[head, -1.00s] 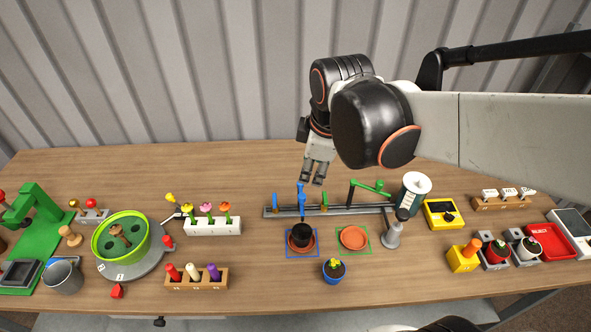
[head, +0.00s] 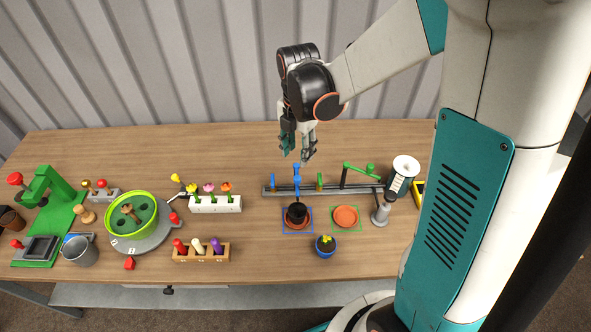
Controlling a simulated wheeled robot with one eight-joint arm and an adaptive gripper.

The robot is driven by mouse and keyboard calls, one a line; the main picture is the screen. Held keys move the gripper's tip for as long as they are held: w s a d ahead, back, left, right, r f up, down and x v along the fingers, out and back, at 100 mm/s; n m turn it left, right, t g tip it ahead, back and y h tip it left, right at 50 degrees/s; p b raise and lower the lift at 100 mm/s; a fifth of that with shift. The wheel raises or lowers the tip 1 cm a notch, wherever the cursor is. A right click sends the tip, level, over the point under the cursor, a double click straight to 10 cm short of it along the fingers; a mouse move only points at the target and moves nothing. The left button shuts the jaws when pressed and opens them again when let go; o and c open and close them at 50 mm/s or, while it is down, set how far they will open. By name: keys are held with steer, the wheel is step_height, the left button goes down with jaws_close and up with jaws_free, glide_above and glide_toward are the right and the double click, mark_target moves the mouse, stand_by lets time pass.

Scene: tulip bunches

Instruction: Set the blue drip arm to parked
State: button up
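The blue drip arm (head: 297,177) stands on a grey rail (head: 333,189) at the back middle of the table. It reaches forward over a black pot (head: 296,212) on a saucer inside a blue square outline. A green drip arm (head: 358,168) on the same rail points to the right. My gripper (head: 296,157) points down just above and behind the blue drip arm, apart from it as far as I can tell. Its two fingers are spread with nothing between them.
An orange saucer (head: 345,217) lies in a green outline right of the black pot. A small blue pot (head: 325,246) stands in front. A white flower holder (head: 215,204) is to the left. A grey stand with a white cylinder (head: 402,177) is to the right.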

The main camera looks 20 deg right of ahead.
mark_target(297, 177)
step_height(297, 177, down, 11)
steer(key=shift+r+b, duration=0.15)
steer(key=shift+b, duration=0.85)
steer(key=shift+c, duration=0.4)
jaws_close()
